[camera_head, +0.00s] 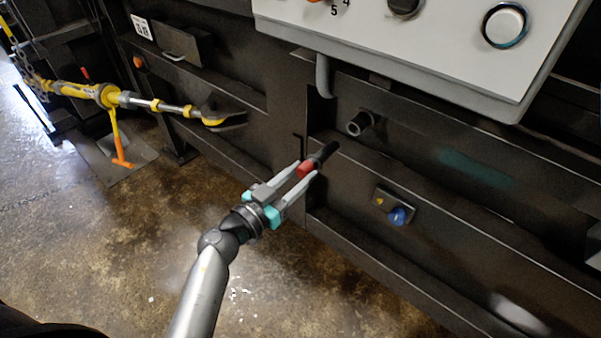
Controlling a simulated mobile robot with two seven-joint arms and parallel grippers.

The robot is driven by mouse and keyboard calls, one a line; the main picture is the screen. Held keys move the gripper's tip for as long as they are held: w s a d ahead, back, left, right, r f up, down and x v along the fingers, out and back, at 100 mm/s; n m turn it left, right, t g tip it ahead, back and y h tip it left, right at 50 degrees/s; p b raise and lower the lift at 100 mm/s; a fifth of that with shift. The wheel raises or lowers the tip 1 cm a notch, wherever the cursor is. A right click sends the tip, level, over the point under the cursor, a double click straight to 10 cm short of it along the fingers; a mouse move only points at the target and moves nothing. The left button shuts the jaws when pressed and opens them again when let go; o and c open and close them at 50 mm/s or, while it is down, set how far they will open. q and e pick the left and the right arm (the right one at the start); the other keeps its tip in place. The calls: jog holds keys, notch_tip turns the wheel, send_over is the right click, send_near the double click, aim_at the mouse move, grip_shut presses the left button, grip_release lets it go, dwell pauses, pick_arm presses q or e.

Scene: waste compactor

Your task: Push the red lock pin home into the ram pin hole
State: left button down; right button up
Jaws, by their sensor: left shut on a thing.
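The lock pin (306,168) has a red body and a black end that points up and to the right. My left gripper (302,172) is shut on its red part and holds it in front of the dark machine wall. A short round dark socket (361,123) sticks out of the wall, up and to the right of the pin's black end. It looks like the ram pin hole. The pin appears apart from this socket in the picture. My right gripper is not in view.
A white control panel (420,40) with knobs overhangs the wall at the top. A blue knob (399,215) sits on a small plate at lower right. The floor (110,240) at lower left is clear.

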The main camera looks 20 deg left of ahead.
aim_at(317, 160)
pick_arm(q)
jog(key=shift+r+p, duration=0.15)
jog(key=shift+p, duration=0.15)
jog(key=shift+p+x, duration=0.3)
jog(key=shift+x, duration=2.4)
jog(key=shift+w, duration=0.1)
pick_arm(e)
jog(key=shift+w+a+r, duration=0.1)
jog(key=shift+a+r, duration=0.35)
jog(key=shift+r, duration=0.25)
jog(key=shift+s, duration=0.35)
pick_arm(q)
jog(key=shift+p, duration=0.35)
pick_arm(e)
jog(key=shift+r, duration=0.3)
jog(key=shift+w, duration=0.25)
pick_arm(q)
jog(key=shift+p, duration=0.6)
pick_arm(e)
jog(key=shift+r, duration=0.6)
